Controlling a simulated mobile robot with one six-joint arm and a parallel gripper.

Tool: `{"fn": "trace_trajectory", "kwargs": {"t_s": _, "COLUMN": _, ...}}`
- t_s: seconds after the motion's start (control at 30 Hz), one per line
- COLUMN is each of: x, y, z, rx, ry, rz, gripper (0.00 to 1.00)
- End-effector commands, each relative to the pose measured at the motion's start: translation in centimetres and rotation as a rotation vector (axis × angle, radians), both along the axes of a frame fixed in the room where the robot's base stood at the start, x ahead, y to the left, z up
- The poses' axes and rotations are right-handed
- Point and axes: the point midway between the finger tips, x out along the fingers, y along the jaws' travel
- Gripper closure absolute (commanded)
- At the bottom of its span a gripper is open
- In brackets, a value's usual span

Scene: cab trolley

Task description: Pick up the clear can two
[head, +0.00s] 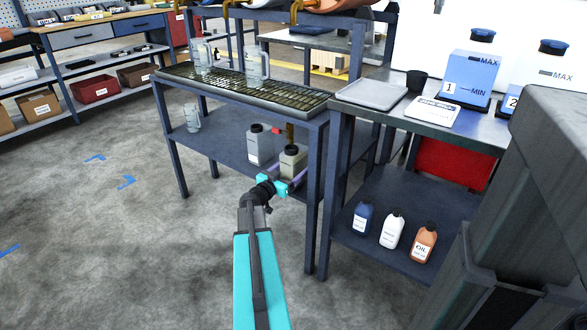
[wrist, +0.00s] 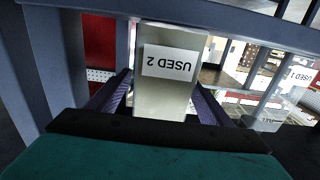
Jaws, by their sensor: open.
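A pale translucent can with a dark cap (head: 292,161) stands on the lower shelf of the grated bench; its label reads "USED 2" in the wrist view (wrist: 166,95), upside down. My gripper (head: 284,174) is open, with its two purple fingers one on each side of this can; I cannot tell whether they touch it. A second can (head: 258,147) stands just behind and to the left; in the wrist view a can labelled "USED 1" (wrist: 290,88) shows at the right. Clear, see-through jugs stand on the grate (head: 255,66) and at the shelf's left end (head: 192,117); I read no labels on them.
The grated bench top (head: 240,88) lies above the shelf, and a bench leg (head: 313,210) stands close to the right of my gripper. Blue, white and orange bottles (head: 393,228) stand on the neighbouring lower shelf. The floor (head: 120,220) at left is clear.

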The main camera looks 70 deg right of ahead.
Motion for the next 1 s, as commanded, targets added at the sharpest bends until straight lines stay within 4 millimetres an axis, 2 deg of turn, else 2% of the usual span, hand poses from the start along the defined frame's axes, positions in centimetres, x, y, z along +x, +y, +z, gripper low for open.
{"fn": "trace_trajectory", "kwargs": {"t_s": 0.5, "x": -0.9, "y": -4.6, "z": -0.1, "rx": 0.0, "ry": 0.0, "rz": -0.001, "gripper": 0.27}}
{"fn": "trace_trajectory", "kwargs": {"t_s": 1.0, "x": -1.0, "y": -4.8, "z": -0.1, "rx": 0.0, "ry": 0.0, "rz": -0.001, "gripper": 0.27}}
